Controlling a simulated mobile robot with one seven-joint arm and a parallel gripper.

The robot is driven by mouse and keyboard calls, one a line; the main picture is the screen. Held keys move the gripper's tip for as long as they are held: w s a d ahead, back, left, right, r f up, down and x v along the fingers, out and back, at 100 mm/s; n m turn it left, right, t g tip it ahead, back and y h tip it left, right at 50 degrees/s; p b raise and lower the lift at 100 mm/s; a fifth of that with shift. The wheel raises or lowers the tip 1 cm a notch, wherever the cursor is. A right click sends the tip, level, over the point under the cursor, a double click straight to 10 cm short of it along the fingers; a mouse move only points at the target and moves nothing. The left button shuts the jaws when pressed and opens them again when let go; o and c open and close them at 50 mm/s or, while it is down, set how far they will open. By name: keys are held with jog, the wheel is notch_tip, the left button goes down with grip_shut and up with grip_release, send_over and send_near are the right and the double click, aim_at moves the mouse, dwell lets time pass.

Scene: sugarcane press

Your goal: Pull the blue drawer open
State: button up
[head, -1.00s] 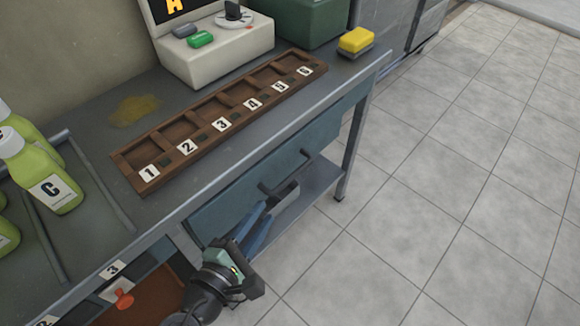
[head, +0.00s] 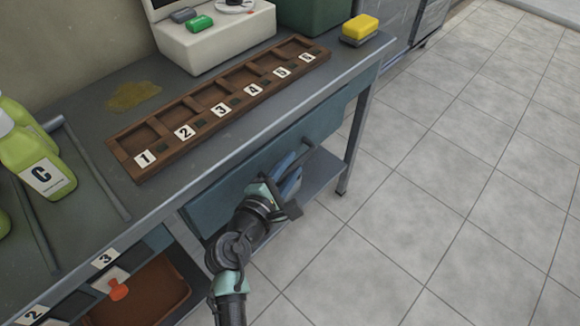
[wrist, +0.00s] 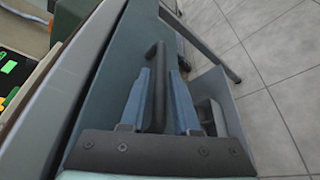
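The blue drawer (head: 218,204) is under the tabletop, and its front looks flush with the bench. Its dark bar handle (head: 307,146) is partly hidden by my gripper (head: 291,168) in the head view. In the wrist view, the drawer front (wrist: 112,75) is on the left and the handle (wrist: 157,85) runs between the two blue fingers of my gripper (wrist: 163,74). The fingers are apart, with a gap between the handle and the right finger. The left finger is close beside the handle; contact cannot be told.
The bench top holds a numbered wooden tray (head: 140,171), a yellow sponge (head: 360,27), a pale machine (head: 215,45) and green bottles (head: 38,165). A lower shelf (head: 322,172) and a bench leg (head: 352,140) are near the gripper. The tiled floor on the right is clear.

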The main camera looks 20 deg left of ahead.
jog(key=shift+c, duration=0.2)
grip_shut()
dwell(1.2)
